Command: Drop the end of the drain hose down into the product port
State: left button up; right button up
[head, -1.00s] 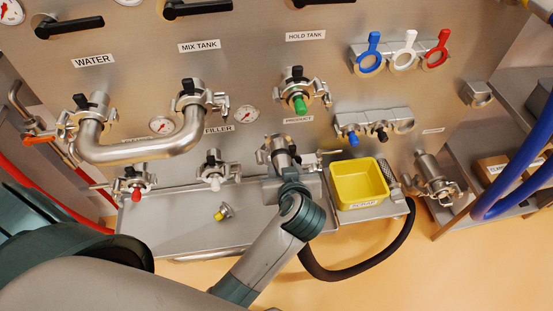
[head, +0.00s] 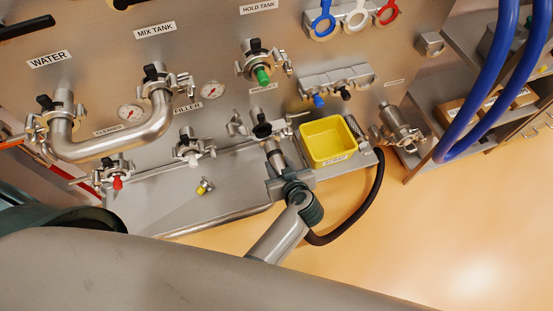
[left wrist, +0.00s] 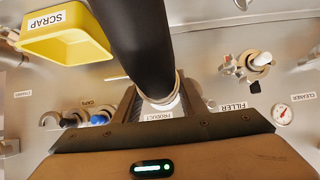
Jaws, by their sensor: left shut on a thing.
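The drain hose (head: 371,192) is black and loops from beside the yellow bin down to my left gripper (head: 277,172). My left gripper is shut on the hose near its end. A short metal end piece (head: 272,148) sticks up from the gripper. The product port (head: 262,128) is a dark round opening with a metal clamp, just above and left of that end piece. The two overlap in the picture, and I cannot tell whether they touch. In the left wrist view the hose (left wrist: 140,45) runs between the fingers, hiding the port. My right gripper is not in view.
The yellow scrap bin (head: 328,141) stands on a shelf right of the port. A white-plugged filler port (head: 190,150) is to its left. A small yellow-tipped fitting (head: 205,187) lies on the steel tray (head: 230,200). Blue hoses (head: 480,100) hang at the right.

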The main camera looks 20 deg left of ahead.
aim_at(271, 144)
pick_arm(q)
jog(key=shift+w+d+r, duration=0.1)
jog(key=shift+d+r, duration=0.05)
jog(key=shift+d, duration=0.05)
dwell(0.3)
jog(key=shift+w+a+b, duration=0.4)
jog(key=shift+w+b, duration=0.15)
jog(key=shift+w, duration=0.1)
jog(key=shift+w+a+f+b, duration=0.2)
jog(key=shift+w+a+b, duration=0.5)
jog(key=shift+w, duration=0.15)
jog(key=shift+w+a+f+b, duration=0.15)
jog(key=shift+w+a+b, duration=0.45)
jog(key=shift+w+b, duration=0.25)
jog(key=shift+w+a+f+b, duration=0.2)
jog(key=shift+w+a+b, duration=0.45)
jog(key=shift+w, duration=0.25)
jog(key=shift+w+a+b, duration=0.25)
jog(key=shift+w+b, duration=0.15)
jog(key=shift+b, duration=0.35)
jog(key=shift+f, duration=1.85)
jog(key=shift+f, duration=0.45)
